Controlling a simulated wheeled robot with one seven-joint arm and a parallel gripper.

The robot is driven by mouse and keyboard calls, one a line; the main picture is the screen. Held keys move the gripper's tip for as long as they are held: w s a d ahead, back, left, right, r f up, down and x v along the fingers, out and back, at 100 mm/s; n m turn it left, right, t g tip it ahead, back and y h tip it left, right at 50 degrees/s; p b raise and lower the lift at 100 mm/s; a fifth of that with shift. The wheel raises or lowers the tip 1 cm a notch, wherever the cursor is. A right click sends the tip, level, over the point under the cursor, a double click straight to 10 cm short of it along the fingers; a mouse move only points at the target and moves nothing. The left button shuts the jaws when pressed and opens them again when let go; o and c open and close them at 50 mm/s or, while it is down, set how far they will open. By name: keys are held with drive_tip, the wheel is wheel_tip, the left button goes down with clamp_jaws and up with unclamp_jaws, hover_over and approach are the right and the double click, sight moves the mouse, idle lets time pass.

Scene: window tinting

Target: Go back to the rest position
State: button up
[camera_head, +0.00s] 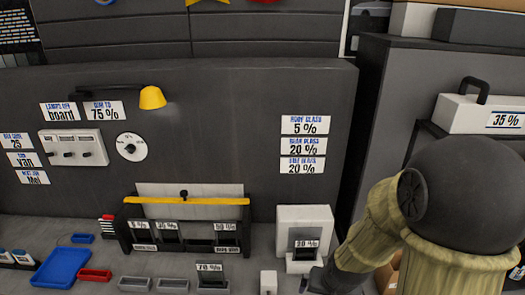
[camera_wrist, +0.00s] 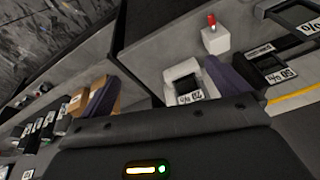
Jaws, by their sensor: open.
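My gripper (camera_wrist: 168,92) shows in the wrist view with its two dark purple fingers wide apart. Nothing is held between them. Beyond the gap stands a white stand (camera_wrist: 184,72) with a dark sample labelled 20 % (camera_wrist: 190,97). In the head view the same white stand (camera_head: 304,217) is at the bottom, right of centre, with the 20 % sample (camera_head: 305,238) in it. My arm comes in from the right there, bent low, its dark end beside the stand. My fingertips are not clearly visible in the head view.
A rack (camera_head: 183,201) with a yellow bar holds several labelled samples left of the stand. A small white block with a red top (camera_wrist: 214,38) stands nearby. A blue tray (camera_head: 62,267) and small red and grey trays lie left. A tall grey panel (camera_head: 235,125) rises behind.

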drive_tip(key=s+r+n, duration=0.3)
drive_tip(key=s+r, duration=0.1)
drive_tip(key=r, duration=0.1)
drive_tip(key=shift+a+r+g, duration=0.15)
drive_tip(key=shift+g, duration=0.25)
drive_tip(key=shift+s, duration=0.1)
drive_tip(key=shift+s+a, duration=0.1)
